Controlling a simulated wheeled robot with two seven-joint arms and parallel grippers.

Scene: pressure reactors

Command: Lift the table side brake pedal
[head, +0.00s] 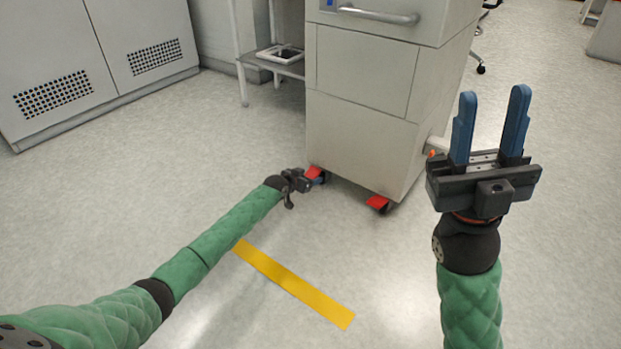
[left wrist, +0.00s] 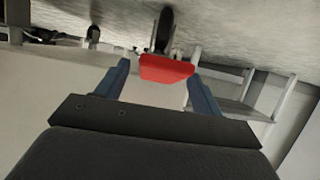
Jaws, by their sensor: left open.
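A red brake pedal (head: 313,172) sits on the caster at the left front corner of the grey wheeled cabinet (head: 358,150), on the side of the small table (head: 283,60). My left gripper (head: 318,181) is low by the floor at this pedal and partly covers it. In the left wrist view the red pedal (left wrist: 166,68) lies between the two blue fingers (left wrist: 160,78), which are open, with gaps on both sides. A second red pedal (head: 377,202) is on the right front caster. My right gripper (head: 494,98) is raised, open and empty, to the right of the cabinet.
The cabinet has a drawer handle (head: 378,16) near its top. Grey cabinets (head: 90,60) stand at the back left. The floor between is clear.

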